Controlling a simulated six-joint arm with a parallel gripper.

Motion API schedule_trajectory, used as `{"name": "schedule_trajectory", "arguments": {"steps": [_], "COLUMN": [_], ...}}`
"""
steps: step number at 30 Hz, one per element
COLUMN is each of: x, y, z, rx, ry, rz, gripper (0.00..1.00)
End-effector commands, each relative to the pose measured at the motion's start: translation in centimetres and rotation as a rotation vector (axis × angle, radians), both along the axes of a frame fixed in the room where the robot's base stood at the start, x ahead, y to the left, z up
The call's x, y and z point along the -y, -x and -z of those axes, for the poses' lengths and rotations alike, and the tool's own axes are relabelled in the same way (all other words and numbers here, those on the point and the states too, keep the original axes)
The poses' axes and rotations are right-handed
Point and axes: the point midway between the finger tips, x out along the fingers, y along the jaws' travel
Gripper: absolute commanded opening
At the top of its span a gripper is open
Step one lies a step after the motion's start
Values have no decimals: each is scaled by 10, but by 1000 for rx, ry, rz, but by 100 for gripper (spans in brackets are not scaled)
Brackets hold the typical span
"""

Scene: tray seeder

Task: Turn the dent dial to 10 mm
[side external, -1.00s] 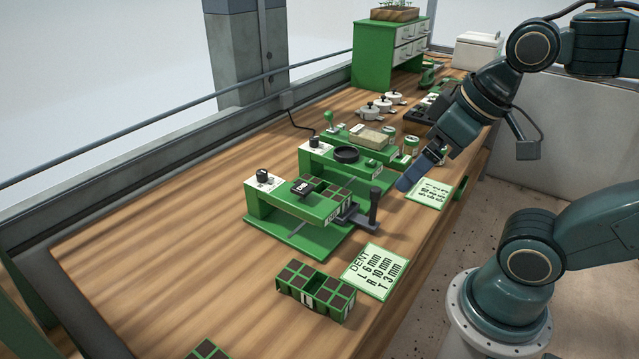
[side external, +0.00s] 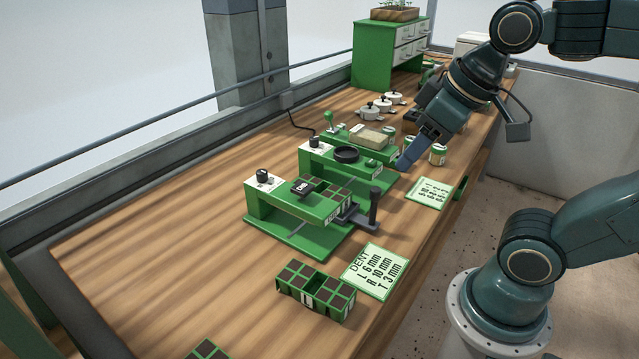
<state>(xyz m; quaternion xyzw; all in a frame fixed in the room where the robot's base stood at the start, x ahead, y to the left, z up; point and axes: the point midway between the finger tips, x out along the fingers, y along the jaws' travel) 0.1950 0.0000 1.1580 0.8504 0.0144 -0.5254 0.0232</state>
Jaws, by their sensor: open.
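A black knob (side external: 263,175) sits on a white plate at the left end of the nearest green station (side external: 300,210). A similar black knob (side external: 315,142) is on the white plate of the green station behind it. Their markings are too small to read, so I cannot tell the settings. A pale card (side external: 372,270) reads DENT, with L 6 mm, R 10 mm and T 3 mm. My gripper (side external: 404,166) is open, above the table's right side, near the right end of the second station and apart from both knobs. Its far finger is hard to make out.
A black lever (side external: 374,207) stands at the near station's right end. A green cell tray (side external: 315,292) lies in front. Another card (side external: 429,193) and a can (side external: 438,155) are near the right edge. The wooden table (side external: 160,245) is clear at left.

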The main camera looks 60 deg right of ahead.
Motion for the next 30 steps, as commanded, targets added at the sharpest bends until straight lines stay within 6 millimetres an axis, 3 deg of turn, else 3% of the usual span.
{"name": "schedule_trajectory", "arguments": {"steps": [15,23,30], "x": [0,0,0], "y": [-102,-160,-214], "z": [-46,-52,-45], "rx": [-143,-216,-281], "ry": [108,151,180], "rz": [-261,-407,-544], "gripper": [46,46,46]}}
